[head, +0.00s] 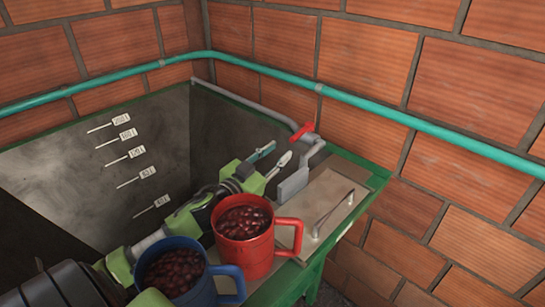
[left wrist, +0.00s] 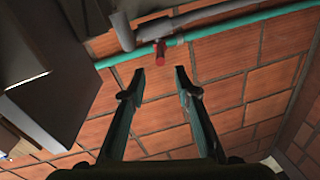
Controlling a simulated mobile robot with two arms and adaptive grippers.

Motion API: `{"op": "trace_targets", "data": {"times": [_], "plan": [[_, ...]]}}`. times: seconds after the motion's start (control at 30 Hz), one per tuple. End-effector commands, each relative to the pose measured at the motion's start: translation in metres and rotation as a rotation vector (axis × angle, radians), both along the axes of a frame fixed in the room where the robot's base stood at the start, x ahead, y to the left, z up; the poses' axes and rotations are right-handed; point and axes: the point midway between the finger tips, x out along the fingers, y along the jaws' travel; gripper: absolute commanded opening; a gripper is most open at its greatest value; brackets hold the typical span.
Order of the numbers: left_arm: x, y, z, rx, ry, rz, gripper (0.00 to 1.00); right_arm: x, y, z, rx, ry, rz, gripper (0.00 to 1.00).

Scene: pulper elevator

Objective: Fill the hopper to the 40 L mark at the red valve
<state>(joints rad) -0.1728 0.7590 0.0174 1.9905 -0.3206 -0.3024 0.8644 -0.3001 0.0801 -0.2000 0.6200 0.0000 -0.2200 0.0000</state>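The hopper (head: 165,140) is a grey metal tank with a green rim. Its left inner wall carries several white level marks; the lowest label (head: 161,201) seems to read 40 L. I see no water surface, and the bottom is hidden by my arm. The red valve (head: 303,131) is a lever on the grey pipe at the hopper's back right corner; it also shows in the left wrist view (left wrist: 160,50). My left gripper (head: 276,156) is open and empty, just short of the valve. In the left wrist view its fingertips (left wrist: 160,71) straddle the line to the lever, apparently without touching. My right gripper is not in view.
A red mug (head: 245,250) and a blue mug (head: 228,285), both full of dark red cherries, stand close beside my left forearm. A flat plate with a handle (head: 333,214) lies at the right. A teal pipe (head: 400,116) runs along the brick walls.

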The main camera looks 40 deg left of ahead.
Motion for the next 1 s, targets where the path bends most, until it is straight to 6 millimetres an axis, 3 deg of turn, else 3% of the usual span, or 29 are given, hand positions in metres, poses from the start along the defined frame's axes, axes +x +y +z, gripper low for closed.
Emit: {"op": "trace_targets", "data": {"times": [0.2,0.5,0.63,0.77,1.0], "plan": [[-0.014,0.000,0.000,0.000,0.000,0.001,0.29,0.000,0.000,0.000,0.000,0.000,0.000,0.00],[-0.016,0.000,0.001,0.000,-0.001,0.001,0.29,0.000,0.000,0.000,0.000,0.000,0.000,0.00],[-0.015,0.002,-0.001,-0.009,0.004,0.001,0.00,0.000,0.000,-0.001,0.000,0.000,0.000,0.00],[-0.015,0.011,-0.012,-0.074,0.033,0.002,0.00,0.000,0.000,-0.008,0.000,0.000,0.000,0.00],[-0.015,0.043,-0.040,-0.360,0.132,0.003,0.00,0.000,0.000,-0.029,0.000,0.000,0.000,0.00]]}}
